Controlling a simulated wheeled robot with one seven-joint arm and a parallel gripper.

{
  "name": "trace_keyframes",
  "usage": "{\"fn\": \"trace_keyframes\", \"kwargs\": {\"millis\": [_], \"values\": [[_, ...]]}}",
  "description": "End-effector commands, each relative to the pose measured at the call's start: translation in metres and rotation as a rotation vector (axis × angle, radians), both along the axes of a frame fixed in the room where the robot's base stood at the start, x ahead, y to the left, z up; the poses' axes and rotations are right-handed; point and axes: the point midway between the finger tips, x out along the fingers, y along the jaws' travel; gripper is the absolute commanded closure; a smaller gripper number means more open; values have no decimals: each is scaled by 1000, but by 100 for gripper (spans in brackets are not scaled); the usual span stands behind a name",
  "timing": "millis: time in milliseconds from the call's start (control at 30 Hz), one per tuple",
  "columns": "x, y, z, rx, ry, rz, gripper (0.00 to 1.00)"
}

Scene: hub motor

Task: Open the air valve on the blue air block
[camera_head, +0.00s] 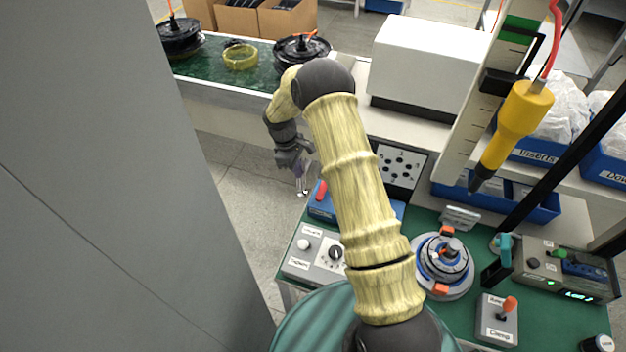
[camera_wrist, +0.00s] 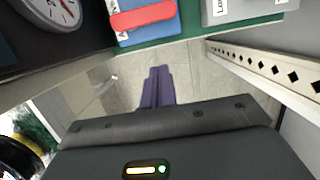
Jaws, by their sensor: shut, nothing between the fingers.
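The blue air block (camera_head: 318,213) sits at the left edge of the green-topped bench, partly hidden behind my arm. Its red valve lever (camera_head: 321,191) is on top. In the wrist view the block (camera_wrist: 130,41) is at the top of the picture, and its red lever (camera_wrist: 143,18) lies across its face. My gripper (camera_head: 302,191) is just left of the block, beyond the bench edge. In the wrist view the fingers (camera_wrist: 158,70) are together and empty, with the tips apart from the block and lever.
A grey control box (camera_head: 312,255) with knobs stands in front of the block. A pressure gauge (camera_wrist: 52,10) is beside the block in the wrist view. A round grey and orange fixture (camera_head: 444,265) stands to the right. A yellow screwdriver (camera_head: 517,120) hangs above. Floor shows below my gripper.

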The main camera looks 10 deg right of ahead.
Motion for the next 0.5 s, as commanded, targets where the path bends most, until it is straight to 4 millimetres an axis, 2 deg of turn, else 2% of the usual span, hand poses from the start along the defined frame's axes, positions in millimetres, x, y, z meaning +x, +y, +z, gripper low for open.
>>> {"fn": "trace_keyframes", "kwargs": {"millis": [267,500], "values": [[-7,-9,-41,-1,4,-1,100],[-23,-33,-43,0,2,-1,100]]}}
